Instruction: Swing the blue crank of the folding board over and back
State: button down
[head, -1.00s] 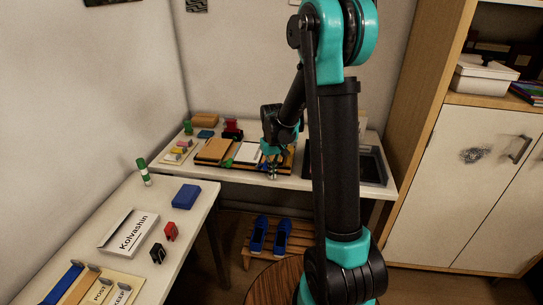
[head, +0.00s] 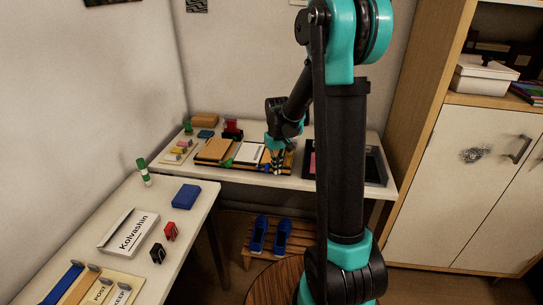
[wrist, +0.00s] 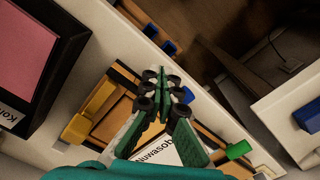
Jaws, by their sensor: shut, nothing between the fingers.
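The folding board (head: 215,150) lies on the far table, with tan panels, dark edges and a white lettered card (head: 249,153) in its middle. In the wrist view its tan panel (wrist: 113,112) shows beside my gripper, with a yellow piece (wrist: 92,108) at its end. A small blue part (wrist: 187,95), which looks like the blue crank, shows just beside my fingertips; I cannot tell whether they touch it. A green part (wrist: 238,149) sticks out farther along the board's edge. My gripper (head: 277,171) is shut and empty over the board's front right part, hiding some of it.
A dark tray (head: 372,168) with a pink sheet stands right of the board. Small coloured blocks (head: 180,150) lie to its left. Blue shoes (head: 282,236) sit on a slatted bench below. The near left table holds a name box (head: 128,232) and a blue block (head: 186,196).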

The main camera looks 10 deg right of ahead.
jog(key=shift+r, duration=2.75)
notch_tip(320, 180, up, 12)
jog(key=s+d+f+m+t, duration=0.1)
jog(key=s+d+f+t, duration=0.1)
jog(key=s+f, duration=0.6)
jog(key=s+d+f+m+t, duration=0.1)
jog(key=s+d+f+t, duration=0.1)
jog(key=s+f, duration=0.7)
jog(key=s+d, duration=0.1)
jog(key=s, duration=0.4)
jog(key=shift+s+d+f, duration=0.15)
jog(key=shift+s+d, duration=0.15)
jog(key=shift+d, duration=0.05)
